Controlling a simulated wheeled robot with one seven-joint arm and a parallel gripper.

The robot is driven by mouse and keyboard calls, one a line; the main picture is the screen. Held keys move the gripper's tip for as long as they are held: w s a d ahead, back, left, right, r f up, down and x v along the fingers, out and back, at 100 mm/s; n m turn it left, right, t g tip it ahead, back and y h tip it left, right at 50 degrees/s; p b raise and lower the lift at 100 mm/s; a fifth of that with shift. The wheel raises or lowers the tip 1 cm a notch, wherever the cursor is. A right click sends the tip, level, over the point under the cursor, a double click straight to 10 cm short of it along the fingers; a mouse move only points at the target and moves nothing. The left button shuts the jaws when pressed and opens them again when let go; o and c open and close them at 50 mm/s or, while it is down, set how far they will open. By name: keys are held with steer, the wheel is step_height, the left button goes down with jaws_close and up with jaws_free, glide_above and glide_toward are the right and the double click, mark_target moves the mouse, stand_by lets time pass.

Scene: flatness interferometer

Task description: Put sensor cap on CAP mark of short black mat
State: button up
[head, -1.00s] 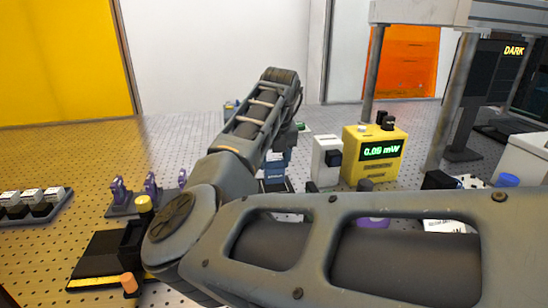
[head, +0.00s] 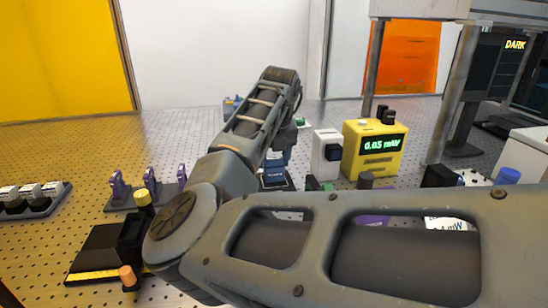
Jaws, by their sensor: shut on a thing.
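My gripper (head: 283,138) hangs down from the wrist at the far end of my bent arm, near the middle of the head view. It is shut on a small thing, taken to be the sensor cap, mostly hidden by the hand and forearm. A small dark mat (head: 275,183) with pale printing lies just below the gripper. A blue thing shows between them, too small to make out. I cannot read a CAP mark on the mat or tell whether the held thing touches it.
A white box (head: 326,155) and a yellow power meter (head: 375,150) reading 0.05 mW stand right of the gripper. A rack with purple clips (head: 150,192) and a black stand (head: 105,250) are at left. My upper arm covers the front right.

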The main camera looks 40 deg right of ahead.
steer(key=shift+f, duration=0.2)
steer(key=o, duration=1)
steer(key=shift+r, duration=0.1)
steer(key=shift+w+d+p+v, duration=0.15)
steer(key=shift+w+p+v, duration=0.1)
steer(key=shift+p+v, duration=0.75)
steer(key=shift+w+d+p+v, duration=0.1)
steer(key=shift+w+p+v, duration=0.1)
steer(key=shift+p+v, duration=0.75)
steer(key=shift+w+d+p+v, duration=0.2)
steer(key=shift+p+v, duration=0.35)
steer(key=shift+v, duration=0.85)
steer(key=shift+r, duration=0.15)
